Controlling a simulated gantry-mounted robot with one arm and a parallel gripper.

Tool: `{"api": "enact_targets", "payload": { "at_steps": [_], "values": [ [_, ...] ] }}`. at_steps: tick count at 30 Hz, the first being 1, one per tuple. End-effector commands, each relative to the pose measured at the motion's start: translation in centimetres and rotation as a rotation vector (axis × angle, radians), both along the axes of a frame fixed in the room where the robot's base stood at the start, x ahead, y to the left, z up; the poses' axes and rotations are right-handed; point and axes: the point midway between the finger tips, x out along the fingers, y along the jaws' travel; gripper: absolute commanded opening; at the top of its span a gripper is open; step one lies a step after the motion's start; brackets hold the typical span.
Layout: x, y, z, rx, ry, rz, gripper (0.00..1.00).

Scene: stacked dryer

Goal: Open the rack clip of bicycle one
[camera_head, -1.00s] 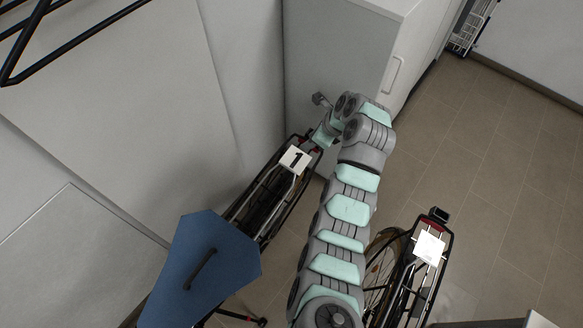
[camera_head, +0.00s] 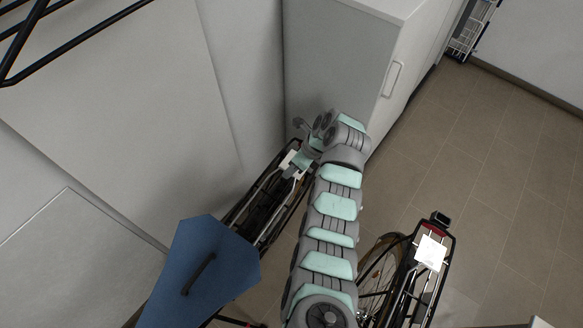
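Bicycle one (camera_head: 262,206) stands at the left with its dark rear rack pointing up and away, close to the white wall. Its white number plate (camera_head: 287,160) is now mostly covered by my arm's end, so the number is hidden. My gripper (camera_head: 294,172) is over the rack near the plate. Its fingers are too small and too covered to tell open from shut, or whether they touch the rack clip. The clip itself cannot be made out clearly.
A second bicycle (camera_head: 425,275) with a white plate (camera_head: 431,252) stands at the right. A blue case with a handle (camera_head: 222,262) is at the lower left. A white cabinet (camera_head: 342,55) stands behind bicycle one. Open tiled floor (camera_head: 480,150) lies to the right.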

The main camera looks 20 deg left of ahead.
Motion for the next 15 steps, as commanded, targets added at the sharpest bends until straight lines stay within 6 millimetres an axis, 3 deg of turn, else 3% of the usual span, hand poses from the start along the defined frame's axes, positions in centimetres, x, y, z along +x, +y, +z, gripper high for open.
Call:
{"api": "enact_targets", "payload": {
  "at_steps": [10,15],
  "values": [
    [-0.11,0.19,-0.53,-0.001,0.001,0.001,0.29],
    [-0.11,0.2,-0.52,-0.001,0.001,0.001,0.17]
  ]
}}
